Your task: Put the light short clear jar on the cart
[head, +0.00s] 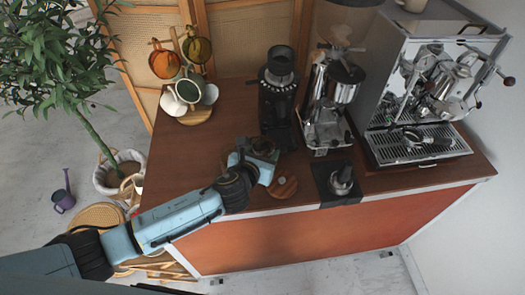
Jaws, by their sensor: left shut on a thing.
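My left arm reaches in from the lower left over the wooden cart top (225,115). My left gripper (262,160) is at the cart's front half, left of the middle, shut on a short clear jar (263,147). The jar looks upright, with something dark showing inside it. The gripper hides its lower part, so I cannot tell whether its base touches the cart top. My right gripper is not in view.
A round wooden piece (284,185) lies just right of the gripper. A black grinder (278,95) stands close behind the jar. A tamper (342,178) on a dark mat and an espresso machine (425,90) are to the right. The cart's left front is clear.

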